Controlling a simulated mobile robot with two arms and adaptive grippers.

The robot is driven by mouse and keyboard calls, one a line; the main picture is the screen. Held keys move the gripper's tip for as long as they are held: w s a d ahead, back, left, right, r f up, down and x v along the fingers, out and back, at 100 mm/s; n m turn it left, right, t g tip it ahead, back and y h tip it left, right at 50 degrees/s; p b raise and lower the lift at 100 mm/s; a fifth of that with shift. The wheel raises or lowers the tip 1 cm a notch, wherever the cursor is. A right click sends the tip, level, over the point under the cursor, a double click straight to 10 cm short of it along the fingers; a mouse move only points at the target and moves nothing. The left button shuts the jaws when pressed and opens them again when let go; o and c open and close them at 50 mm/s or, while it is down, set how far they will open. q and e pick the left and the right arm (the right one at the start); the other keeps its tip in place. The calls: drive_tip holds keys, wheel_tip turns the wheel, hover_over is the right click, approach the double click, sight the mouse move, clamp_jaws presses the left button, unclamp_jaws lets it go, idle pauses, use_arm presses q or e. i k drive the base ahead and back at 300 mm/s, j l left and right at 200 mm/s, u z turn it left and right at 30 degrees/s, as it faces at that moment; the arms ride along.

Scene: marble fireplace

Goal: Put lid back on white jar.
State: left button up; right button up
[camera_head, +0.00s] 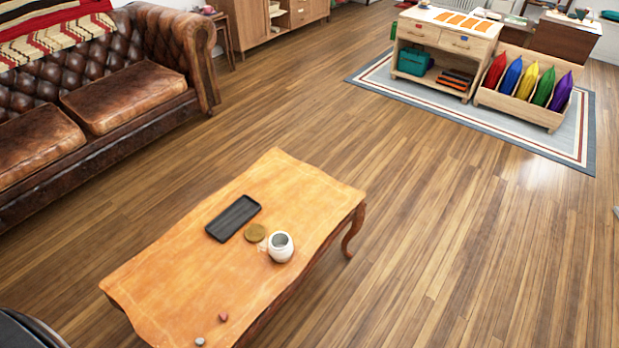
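The white jar (281,249) stands upright and open on the wooden coffee table (185,275), near its right edge. I can see into its dark mouth. A round brownish-gold disc, which looks like the lid (255,233), lies on the table just to the left of the jar. A small pale thing shows between the lid and the jar, too small to make out. Neither of my grippers is in view.
A black rectangular tray (234,218) lies left of the lid. Two small pebble-like things (223,317) lie near the table's front. A brown leather sofa (120,90) stands at left. A wooden cart (447,45) and a crate of coloured cushions (525,95) stand on a rug. Floor at right is clear.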

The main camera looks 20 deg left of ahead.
sight(280, 246)
drive_tip(key=u, duration=1.05)
drive_tip(key=l+u, duration=0.1)
drive_tip(key=u, duration=0.25)
drive_tip(key=l+u, duration=0.15)
drive_tip(key=u, duration=0.15)
drive_tip(key=l+u, duration=0.15)
drive_tip(key=l, duration=0.3)
drive_tip(key=k+l+u, duration=0.2)
drive_tip(key=l, duration=0.3)
drive_tip(key=l+u, duration=0.15)
drive_tip(key=l, duration=0.3)
drive_tip(key=k+l+u, duration=0.15)
drive_tip(key=l, duration=0.3)
drive_tip(key=k+l, duration=0.1)
drive_tip(key=l, duration=0.4)
